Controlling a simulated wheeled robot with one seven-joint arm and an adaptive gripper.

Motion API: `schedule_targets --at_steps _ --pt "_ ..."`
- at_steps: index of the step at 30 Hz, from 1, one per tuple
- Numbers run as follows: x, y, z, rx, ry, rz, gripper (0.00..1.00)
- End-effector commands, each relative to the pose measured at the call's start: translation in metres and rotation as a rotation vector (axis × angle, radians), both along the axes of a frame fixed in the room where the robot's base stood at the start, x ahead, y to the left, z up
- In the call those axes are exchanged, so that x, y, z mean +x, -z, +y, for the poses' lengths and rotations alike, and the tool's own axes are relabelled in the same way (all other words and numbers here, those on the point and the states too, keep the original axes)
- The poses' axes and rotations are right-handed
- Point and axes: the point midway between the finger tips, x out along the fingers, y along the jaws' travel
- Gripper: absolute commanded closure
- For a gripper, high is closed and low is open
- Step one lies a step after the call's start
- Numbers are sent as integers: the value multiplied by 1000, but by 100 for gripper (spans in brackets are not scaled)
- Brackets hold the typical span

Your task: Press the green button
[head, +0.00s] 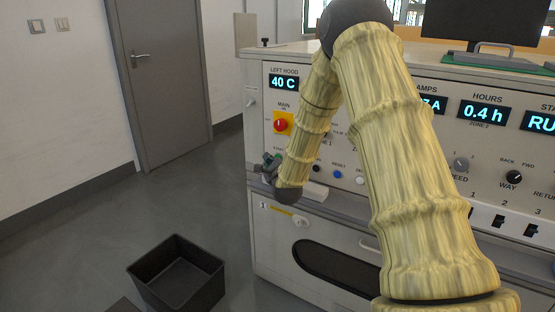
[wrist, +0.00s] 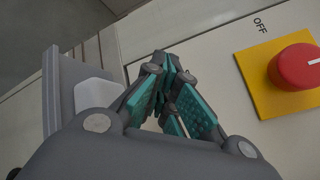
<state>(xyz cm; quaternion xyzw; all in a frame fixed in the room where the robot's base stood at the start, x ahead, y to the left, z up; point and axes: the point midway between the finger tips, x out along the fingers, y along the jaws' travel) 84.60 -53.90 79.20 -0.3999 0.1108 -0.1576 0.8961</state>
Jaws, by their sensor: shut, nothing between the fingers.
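The green button is not clearly visible in either view; my gripper and arm cover part of the panel's lower left. My gripper (head: 270,162) is at the left end of the machine's front panel, below the red main switch (head: 280,125). In the wrist view my gripper (wrist: 168,68) is shut and empty, its teal-padded fingers together and pointing towards the pale panel. I cannot tell whether the fingertips touch the panel. The red switch on its yellow plate (wrist: 253,82) lies to the right of the fingers in the wrist view.
A blue button (head: 336,174) and a black button (head: 316,168) sit to the right of my gripper. Displays and knobs continue along the panel (head: 485,150). An empty black bin (head: 177,272) stands on the floor at lower left. The floor before the door (head: 163,75) is clear.

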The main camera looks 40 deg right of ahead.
Motion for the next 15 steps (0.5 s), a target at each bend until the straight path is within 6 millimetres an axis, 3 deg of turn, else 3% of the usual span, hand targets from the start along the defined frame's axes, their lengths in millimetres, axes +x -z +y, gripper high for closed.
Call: schedule_targets --at_steps 15 --pt "-2 -1 6 -1 0 -1 100"
